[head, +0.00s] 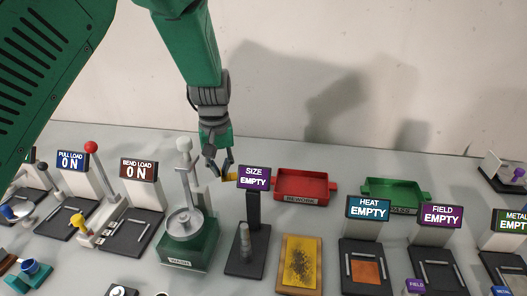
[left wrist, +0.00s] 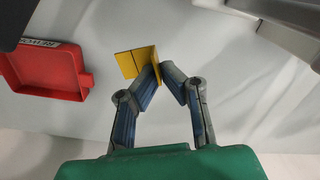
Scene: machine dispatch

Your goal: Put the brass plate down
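My left gripper (head: 228,172) reaches down from the top of the head view, behind the SIZE station. Its fingers close on the brass plate (head: 230,177), a small yellow piece largely hidden by the SIZE display. In the left wrist view the brass plate (left wrist: 128,62) shows a crease line and sits between the fingertips (left wrist: 163,70). I cannot tell whether the plate touches the table. My right gripper is not in view.
The red REWORK tray (head: 303,201) is right of the gripper, and the green PASS tray (head: 395,209) is further right. The SIZE station (head: 254,178) and the green-based press (head: 190,246) stand in front. A yellow worn pad (head: 299,265) lies near the front.

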